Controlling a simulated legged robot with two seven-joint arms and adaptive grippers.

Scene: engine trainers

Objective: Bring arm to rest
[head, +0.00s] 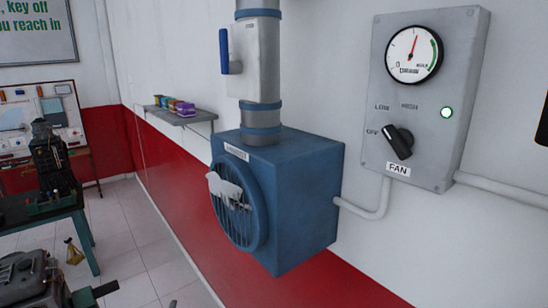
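Neither of my grippers can be made out in the head view. A grey fan control box (436,75) hangs on the wall at the right. Its black knob (398,141) sits among the labels OFF, LOW and HIGH; I cannot tell surely which it points to. A blue fan housing (300,200) with a round grille (240,215) is on the wall, and a white strip (225,187) lies across the grille.
A grey duct (262,80) with a blue lever (224,52) rises from the housing. A wall shelf (188,118) holds several small coloured containers. A green bench (50,214) carries a dark engine, and grey machinery (35,278) fills the lower left.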

